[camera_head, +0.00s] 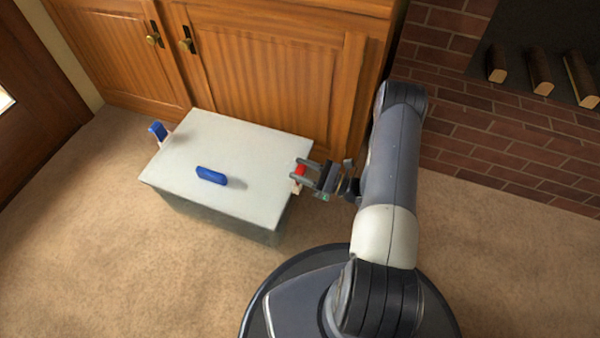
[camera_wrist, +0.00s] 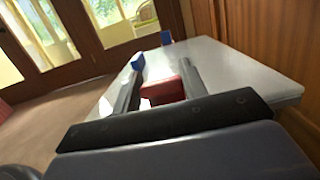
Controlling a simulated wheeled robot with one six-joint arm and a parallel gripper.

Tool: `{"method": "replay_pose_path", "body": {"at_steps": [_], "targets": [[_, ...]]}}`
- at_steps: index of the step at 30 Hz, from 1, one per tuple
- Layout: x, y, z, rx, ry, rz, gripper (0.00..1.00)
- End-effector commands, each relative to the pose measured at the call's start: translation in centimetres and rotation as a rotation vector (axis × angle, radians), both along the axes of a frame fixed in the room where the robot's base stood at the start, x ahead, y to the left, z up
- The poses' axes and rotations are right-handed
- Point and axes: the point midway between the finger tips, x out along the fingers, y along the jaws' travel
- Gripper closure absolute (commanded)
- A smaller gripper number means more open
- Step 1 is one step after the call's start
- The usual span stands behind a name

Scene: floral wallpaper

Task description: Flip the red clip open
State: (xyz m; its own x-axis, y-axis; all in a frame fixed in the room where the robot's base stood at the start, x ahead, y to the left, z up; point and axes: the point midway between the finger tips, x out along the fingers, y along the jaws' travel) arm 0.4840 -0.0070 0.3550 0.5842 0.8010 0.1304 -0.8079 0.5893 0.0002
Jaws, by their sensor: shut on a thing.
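The red clip (camera_head: 300,170) is on the right side of a light grey lidded box (camera_head: 240,143). In the wrist view the red clip (camera_wrist: 170,90) sits between the two fingers of my gripper (camera_wrist: 164,84). My gripper (camera_head: 304,175) reaches the clip from the right in the head view and is shut on it. A small white part shows just below the clip. The fingers hide part of the clip, and I cannot tell exactly how far it is turned.
A blue handle (camera_head: 211,175) is on the lid, and a blue clip (camera_head: 158,131) stands at the box's left side. Wooden cabinets (camera_head: 270,80) stand close behind the box. A brick hearth (camera_head: 500,135) is at the right. Carpet in front of the box is clear.

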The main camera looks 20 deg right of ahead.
Motion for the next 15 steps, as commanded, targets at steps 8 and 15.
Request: {"method": "replay_pose_path", "body": {"at_steps": [8, 15], "targets": [[-0.6, -0.9, -1.0, 0.156, -0.113, 0.001, 0.82], [-1.0, -1.3, -0.7, 0.234, -0.169, 0.0, 0.82]]}}
